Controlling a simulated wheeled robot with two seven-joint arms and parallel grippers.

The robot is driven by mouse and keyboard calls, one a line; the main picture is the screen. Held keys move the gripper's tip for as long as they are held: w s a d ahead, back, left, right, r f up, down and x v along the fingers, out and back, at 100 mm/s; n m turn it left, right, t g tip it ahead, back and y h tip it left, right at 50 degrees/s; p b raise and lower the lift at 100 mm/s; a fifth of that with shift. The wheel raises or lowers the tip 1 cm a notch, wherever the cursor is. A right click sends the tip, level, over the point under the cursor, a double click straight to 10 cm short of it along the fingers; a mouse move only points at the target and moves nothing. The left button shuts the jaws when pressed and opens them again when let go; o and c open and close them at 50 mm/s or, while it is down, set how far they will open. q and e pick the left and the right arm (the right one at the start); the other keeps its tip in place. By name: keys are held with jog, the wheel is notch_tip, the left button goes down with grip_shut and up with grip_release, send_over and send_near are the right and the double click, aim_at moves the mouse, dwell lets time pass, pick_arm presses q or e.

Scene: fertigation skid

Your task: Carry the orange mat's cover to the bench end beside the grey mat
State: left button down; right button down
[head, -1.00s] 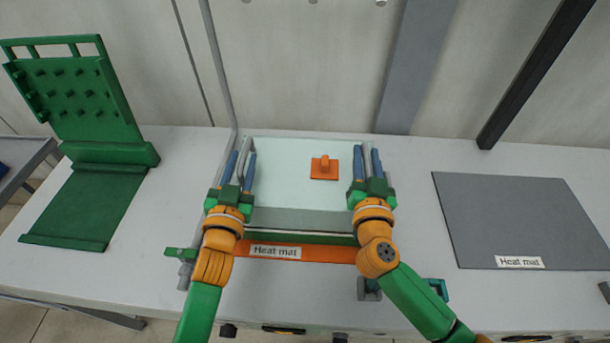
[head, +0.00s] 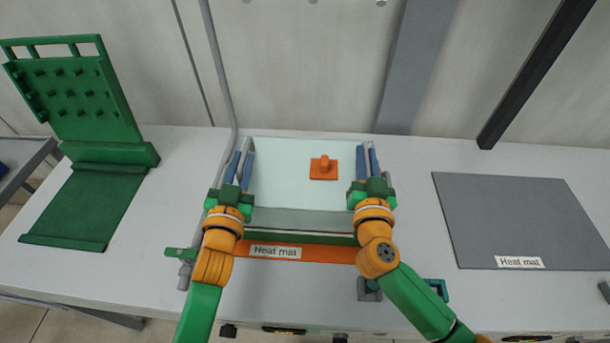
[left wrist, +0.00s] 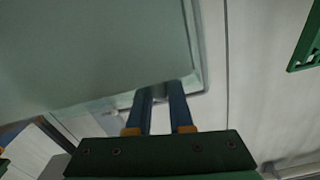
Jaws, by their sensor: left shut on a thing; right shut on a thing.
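The cover (head: 285,180) is a pale, translucent lid with an orange knob (head: 323,169) on top. It sits over the orange mat (head: 330,255), whose front strip shows with a "Heat mat" label; the rest of the mat is hidden. My left gripper (head: 241,156) is shut on the cover's left side and my right gripper (head: 366,147) is shut on its right side. In the left wrist view the fingers meet the cover's rim (left wrist: 140,98). The grey mat (head: 520,220) lies flat and bare on the right, with its own "Heat mat" label.
The white bench (head: 410,220) is clear between the cover and the grey mat. A green rack (head: 85,100) with a flat green base stands at the left. A thin grey pipe rises behind the cover's left side. A dark post (head: 530,75) stands behind the grey mat.

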pick_arm(q)
jog(key=shift+r, duration=0.1)
pick_arm(e)
jog(key=shift+r, duration=0.1)
dwell(0.6)
